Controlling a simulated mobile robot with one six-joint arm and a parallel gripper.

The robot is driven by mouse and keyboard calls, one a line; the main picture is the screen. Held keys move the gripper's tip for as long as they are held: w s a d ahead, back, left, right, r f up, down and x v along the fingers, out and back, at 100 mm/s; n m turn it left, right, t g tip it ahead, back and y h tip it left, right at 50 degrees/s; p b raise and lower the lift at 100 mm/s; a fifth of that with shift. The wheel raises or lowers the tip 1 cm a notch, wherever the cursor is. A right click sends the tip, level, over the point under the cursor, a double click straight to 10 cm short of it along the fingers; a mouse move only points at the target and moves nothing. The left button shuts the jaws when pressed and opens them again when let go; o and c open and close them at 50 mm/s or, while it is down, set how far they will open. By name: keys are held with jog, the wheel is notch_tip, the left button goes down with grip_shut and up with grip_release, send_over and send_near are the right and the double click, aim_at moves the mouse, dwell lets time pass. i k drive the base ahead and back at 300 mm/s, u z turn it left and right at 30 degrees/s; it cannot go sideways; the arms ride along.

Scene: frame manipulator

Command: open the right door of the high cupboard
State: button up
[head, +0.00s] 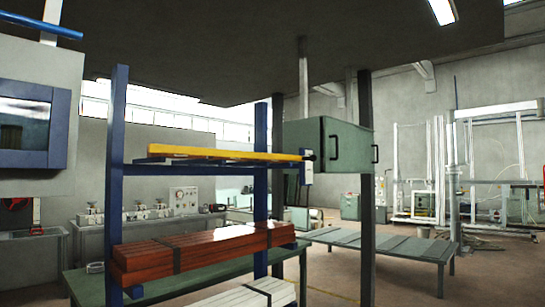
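The high cupboard (302,133) is a grey-green metal box mounted up between dark posts, right of centre in the head view. Its front faces right and is seen at a slant. One dark handle (333,147) shows on the near part of the front. Another dark handle (375,154) shows at the far right edge. The doors look shut, but the seam between them is too small to make out. No gap or inside of the cupboard shows. My gripper is not in this view.
A blue rack (116,180) with a yellow beam (225,154) and red-brown bars (200,252) stands in front, left of the cupboard. A dark post (367,230) stands below the cupboard. Floor shows at the lower right.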

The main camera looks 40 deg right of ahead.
aim_at(364, 145)
jog(key=z, duration=2.1)
jog(key=i, duration=2.1)
jog(key=z, duration=0.25)
jog(key=i, duration=3.25)
jog(key=u, duration=0.3)
jog(key=i, duration=0.95)
jog(key=u, duration=0.1)
